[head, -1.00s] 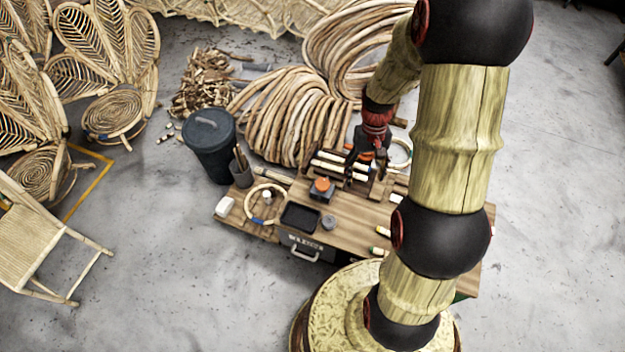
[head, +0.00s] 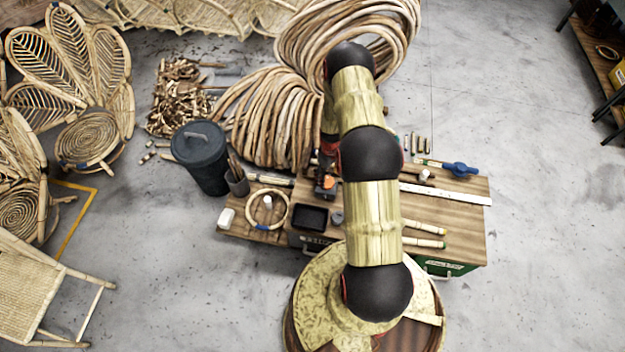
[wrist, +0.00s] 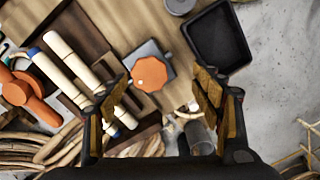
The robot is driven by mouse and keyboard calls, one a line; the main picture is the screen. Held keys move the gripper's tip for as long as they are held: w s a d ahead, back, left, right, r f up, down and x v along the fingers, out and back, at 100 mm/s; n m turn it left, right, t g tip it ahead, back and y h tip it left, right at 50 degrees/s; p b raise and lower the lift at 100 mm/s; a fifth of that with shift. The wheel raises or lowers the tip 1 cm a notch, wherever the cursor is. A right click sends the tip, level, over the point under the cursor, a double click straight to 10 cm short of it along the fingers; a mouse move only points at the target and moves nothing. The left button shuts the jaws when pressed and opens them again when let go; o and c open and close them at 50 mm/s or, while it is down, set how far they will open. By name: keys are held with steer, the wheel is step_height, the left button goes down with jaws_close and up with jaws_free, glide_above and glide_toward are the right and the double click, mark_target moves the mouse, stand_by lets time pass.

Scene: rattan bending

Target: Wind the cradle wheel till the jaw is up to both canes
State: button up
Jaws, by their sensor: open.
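An orange eight-sided knob (wrist: 150,73) on a grey block stands between my gripper's fingers in the picture. My gripper (wrist: 160,88) is open and empty; I cannot tell its height above the knob. In the head view the orange knob (head: 329,183) shows beside my arm, which hides most of the holder. Jaw contact with the canes cannot be made out.
A black tray (head: 310,218) and a small grey tin (head: 337,217) stand near the knob. A cane ring (head: 263,225) lies at the bench's left. A white ruler (head: 445,194) and short canes lie at the right. Coiled rattan (head: 262,115) is behind the bench.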

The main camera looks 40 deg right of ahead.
mark_target(327, 182)
steer(key=shift+w+d+r+n, duration=0.1)
steer(key=shift+w+d+n, duration=0.1)
steer(key=shift+w, duration=0.2)
steer(key=shift+w+d+n, duration=0.15)
steer(key=shift+w+n, duration=0.05)
steer(key=shift+w, duration=0.2)
steer(key=shift+w+d+n+t, duration=0.15)
steer(key=shift+d+n+t, duration=0.2)
steer(key=shift+n, duration=0.15)
step_height(327, 182, down, 8)
steer(key=shift+a+r+b, duration=0.1)
steer(key=shift+r+b, duration=0.05)
steer(key=shift+b, duration=0.65)
steer(key=c, duration=0.3)
steer(key=c, duration=0.8)
steer(key=shift+c, duration=0.3)
